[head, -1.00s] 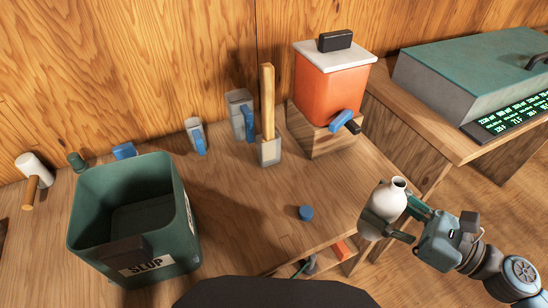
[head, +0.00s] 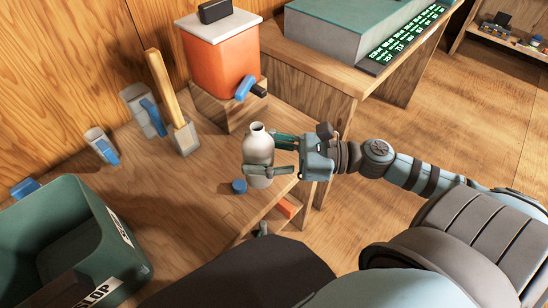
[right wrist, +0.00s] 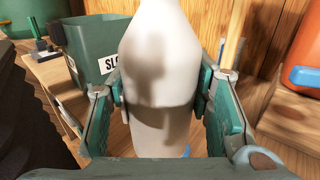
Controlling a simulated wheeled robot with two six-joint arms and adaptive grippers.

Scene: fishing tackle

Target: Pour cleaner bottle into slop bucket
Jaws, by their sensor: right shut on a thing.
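The white cleaner bottle (head: 258,146) stands upright with its mouth open, near the right edge of the workbench in the head view. My right gripper (head: 270,170) is shut around its body, and in the right wrist view the bottle (right wrist: 158,60) fills the space between the fingers. I cannot tell whether its base touches the bench. The green slop bucket (head: 110,258) is at the lower left of the head view, its interior partly visible; it also shows behind the bottle in the right wrist view (right wrist: 88,45). My left gripper is not in view.
A blue cap (head: 239,187) lies beside the bottle. An orange dispenser (head: 222,62) on a wooden block, a wooden-handled brush (head: 183,130) and blue-handled containers (head: 145,108) stand along the back. The bench between bottle and bucket is mostly clear.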

